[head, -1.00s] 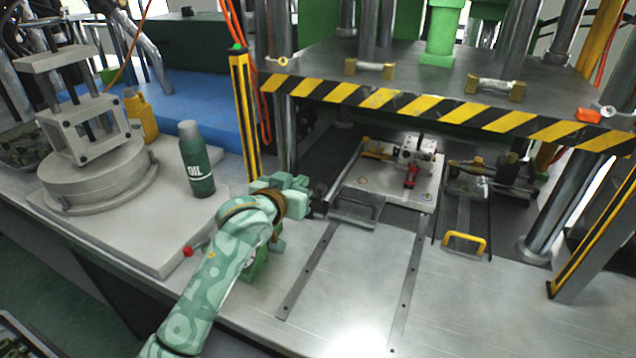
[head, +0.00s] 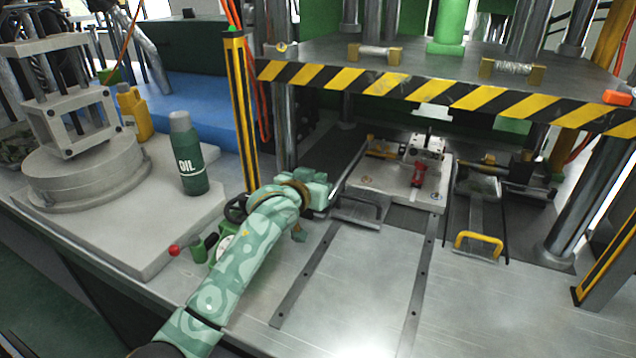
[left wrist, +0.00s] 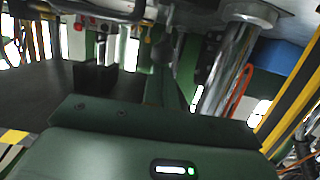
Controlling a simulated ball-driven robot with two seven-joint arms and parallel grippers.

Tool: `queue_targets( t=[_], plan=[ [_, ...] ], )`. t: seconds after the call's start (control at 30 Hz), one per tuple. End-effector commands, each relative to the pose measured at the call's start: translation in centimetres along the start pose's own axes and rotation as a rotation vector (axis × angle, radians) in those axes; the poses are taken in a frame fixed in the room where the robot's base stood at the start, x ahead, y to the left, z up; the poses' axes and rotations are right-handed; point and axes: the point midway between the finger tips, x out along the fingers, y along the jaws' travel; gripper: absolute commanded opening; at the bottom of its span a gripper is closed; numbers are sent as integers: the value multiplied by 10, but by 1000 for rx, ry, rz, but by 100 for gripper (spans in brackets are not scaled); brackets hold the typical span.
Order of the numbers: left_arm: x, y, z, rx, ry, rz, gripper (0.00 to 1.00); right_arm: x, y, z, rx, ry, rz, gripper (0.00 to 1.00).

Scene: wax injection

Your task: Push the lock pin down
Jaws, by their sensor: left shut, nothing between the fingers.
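A metal mold block (head: 424,150) sits on a light plate (head: 375,172) under the press. A small red part (head: 418,174) stands at the block's front; I cannot tell for sure whether it is the lock pin. My left gripper (head: 333,188) is to the left of the plate, near its left edge and the grey handle (head: 358,213), apart from the red part. It is shut and empty; its fingertips are hard to make out. The left wrist view shows mostly a dark green housing with a lit green strip (left wrist: 175,170). My right gripper is in neither view.
A striped press plate (head: 440,95) hangs above the mold, with a striped post (head: 240,110) at left. A yellow handle (head: 480,243) is at right. A green oil bottle (head: 188,155) and a red-knobbed lever (head: 174,250) are at left. The front metal table (head: 370,270) is clear.

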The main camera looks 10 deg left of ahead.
Motion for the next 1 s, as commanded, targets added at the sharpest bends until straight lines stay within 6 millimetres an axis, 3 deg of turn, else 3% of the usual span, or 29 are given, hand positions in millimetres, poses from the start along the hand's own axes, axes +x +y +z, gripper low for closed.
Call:
queue_targets(
  t=[0.27, 0.57, 0.87, 1.0],
  plan=[
    [0, 0, 1, 0, -1, 0, 0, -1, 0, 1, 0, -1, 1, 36],
    [7, 0, 28, -1, -1, 0, 0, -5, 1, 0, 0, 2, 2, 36],
    [6, 0, 28, 0, -4, 0, 0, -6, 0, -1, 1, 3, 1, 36],
    [0, -1, 13, 0, 0, -1, 0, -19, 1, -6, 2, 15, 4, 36]
  ],
)
